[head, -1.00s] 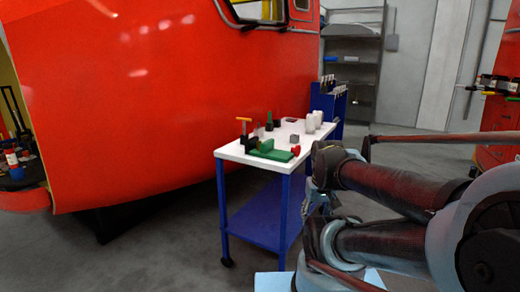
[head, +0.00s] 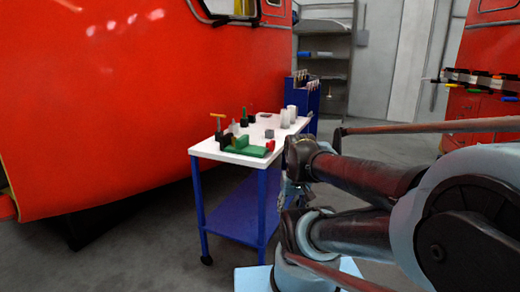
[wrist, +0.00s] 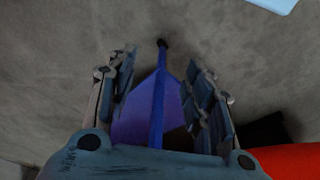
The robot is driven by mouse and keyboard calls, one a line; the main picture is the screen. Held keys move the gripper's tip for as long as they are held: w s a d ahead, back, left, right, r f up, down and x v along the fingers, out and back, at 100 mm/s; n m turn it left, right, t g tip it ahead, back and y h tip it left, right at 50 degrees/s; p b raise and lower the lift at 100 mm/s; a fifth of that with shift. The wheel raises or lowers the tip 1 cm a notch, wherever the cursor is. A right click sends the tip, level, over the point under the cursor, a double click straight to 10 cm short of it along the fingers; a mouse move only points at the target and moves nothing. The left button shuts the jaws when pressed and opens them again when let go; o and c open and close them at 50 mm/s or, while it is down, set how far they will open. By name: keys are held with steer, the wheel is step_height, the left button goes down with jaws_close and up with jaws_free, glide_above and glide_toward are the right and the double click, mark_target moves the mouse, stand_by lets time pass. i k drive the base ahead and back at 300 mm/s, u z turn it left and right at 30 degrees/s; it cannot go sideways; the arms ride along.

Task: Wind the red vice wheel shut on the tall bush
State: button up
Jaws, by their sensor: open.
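The green vice (head: 244,148) sits on the near end of a white-topped trolley table in the head view. Its small red wheel (head: 270,145) is at its right end, towards my arm. Several small upright parts stand behind the vice; I cannot tell which is the tall bush, or whether one is between the jaws. My gripper (wrist: 162,88) is open and empty in the wrist view, its fingers spread over the floor and the trolley's blue leg and lower shelf. In the head view my gripper is mostly hidden beside the trolley, below its top, apart from the vice.
The trolley's white top (head: 206,149) also bears white cylinders (head: 288,115), a grey block (head: 269,134) and an orange-topped T-shaped tool (head: 217,123). A blue rack (head: 302,92) stands behind. The red train nose (head: 100,100) fills the left.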

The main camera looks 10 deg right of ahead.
mark_target(271, 145)
steer(key=z, duration=0.05)
steer(key=k, duration=1.05)
steer(key=u, duration=0.85)
steer(key=i, duration=1.3)
steer(key=z, duration=0.15)
